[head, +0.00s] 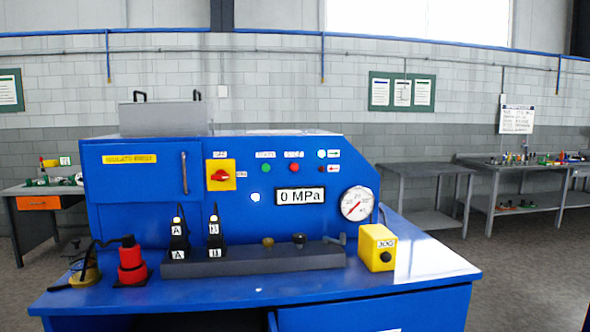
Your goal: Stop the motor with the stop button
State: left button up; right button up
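The blue machine (232,220) stands in front of me with an upright control panel. A small red button (294,168) sits on the panel under a small white label, which is too blurred to read surely. A green button (266,168) is just left of it under its own label. A yellow plate with a red rotary switch (220,175) is further left. A white lamp (255,197) below the buttons looks lit. Neither of my grippers is in view.
A round gauge (357,203) is right of the display. On the ledge stand a grey block (253,262) with two black handsets, a red tool (131,262) and a yellow box (376,247). The space directly before the buttons looks clear. Grey workbenches (425,171) stand behind.

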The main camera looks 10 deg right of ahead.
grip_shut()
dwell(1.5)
